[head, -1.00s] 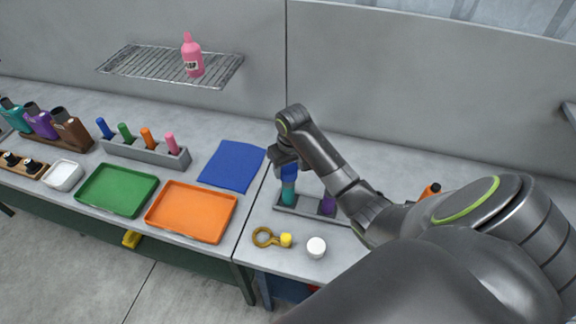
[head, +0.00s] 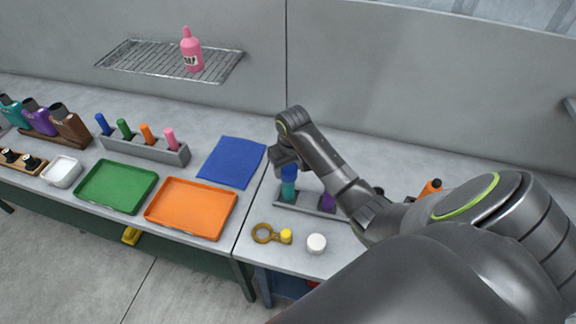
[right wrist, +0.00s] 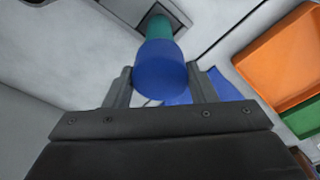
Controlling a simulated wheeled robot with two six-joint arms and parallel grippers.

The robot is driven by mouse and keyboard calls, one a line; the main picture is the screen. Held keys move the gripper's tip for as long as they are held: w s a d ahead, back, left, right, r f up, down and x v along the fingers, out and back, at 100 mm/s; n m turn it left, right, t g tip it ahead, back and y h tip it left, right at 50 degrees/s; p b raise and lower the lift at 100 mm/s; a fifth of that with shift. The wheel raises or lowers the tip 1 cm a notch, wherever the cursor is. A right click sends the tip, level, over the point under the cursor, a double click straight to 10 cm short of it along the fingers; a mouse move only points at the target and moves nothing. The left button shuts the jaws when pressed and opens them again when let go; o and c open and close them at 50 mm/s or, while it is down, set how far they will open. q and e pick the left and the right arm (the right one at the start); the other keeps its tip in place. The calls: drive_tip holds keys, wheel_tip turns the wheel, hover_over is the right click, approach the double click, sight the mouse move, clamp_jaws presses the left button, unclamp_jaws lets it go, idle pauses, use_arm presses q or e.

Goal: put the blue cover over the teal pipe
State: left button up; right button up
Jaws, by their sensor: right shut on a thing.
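The blue cover (head: 289,172) is between the fingers of my right gripper (head: 287,164), which is shut on it. The teal pipe (head: 288,190) stands upright in a grey rack directly below the cover. In the right wrist view, the blue cover (right wrist: 160,72) lies in line with the teal pipe (right wrist: 159,27) and hides its top end. The two look in contact or nearly so; I cannot tell how far the cover is over the pipe. My left gripper is not in view.
A purple pipe (head: 327,203) stands in the same rack (head: 303,208). A white round object (head: 316,243) and a yellow ring tool (head: 264,233) lie in front. A blue mat (head: 232,162), orange tray (head: 191,208) and green tray (head: 117,187) are left.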

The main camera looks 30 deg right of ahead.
drive_tip(key=shift+f+b, duration=0.3)
drive_tip(key=shift+f, duration=0.55)
idle(0.5)
drive_tip(key=o, duration=1.1)
drive_tip(key=shift+c, duration=0.2)
drive_tip(key=shift+r, duration=0.1)
